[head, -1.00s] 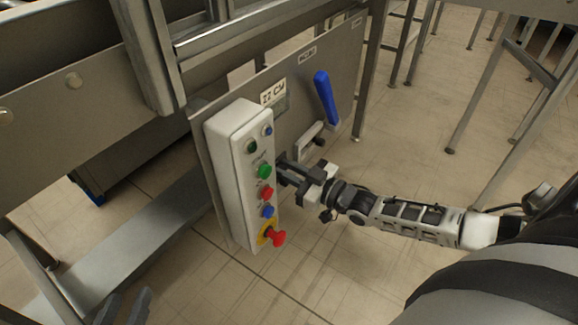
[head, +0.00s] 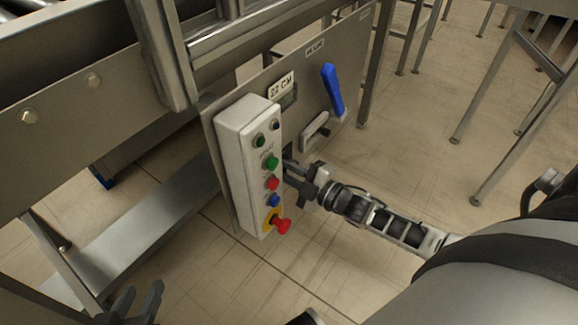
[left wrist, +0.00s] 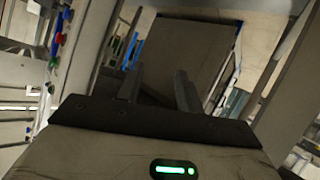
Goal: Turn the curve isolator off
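A blue lever handle (head: 333,92) stands almost upright, tilted slightly, on the grey side panel (head: 352,45) of the conveyor. No readable label tells me whether it is the curve isolator. A pale bracket-like handle (head: 315,132) sits below it. My right gripper (head: 290,170), its arm coming in from the right, is close to the panel beside the white button box, below the pale handle. Its fingertips are partly hidden, and contact is unclear. My left gripper (head: 136,300) is at the bottom left, open and empty. Its spread fingers show in the left wrist view (left wrist: 158,85).
The white button box (head: 235,150) carries green, red and blue buttons and a red mushroom button (head: 282,226) on yellow. A label plate (head: 281,86) is above it.

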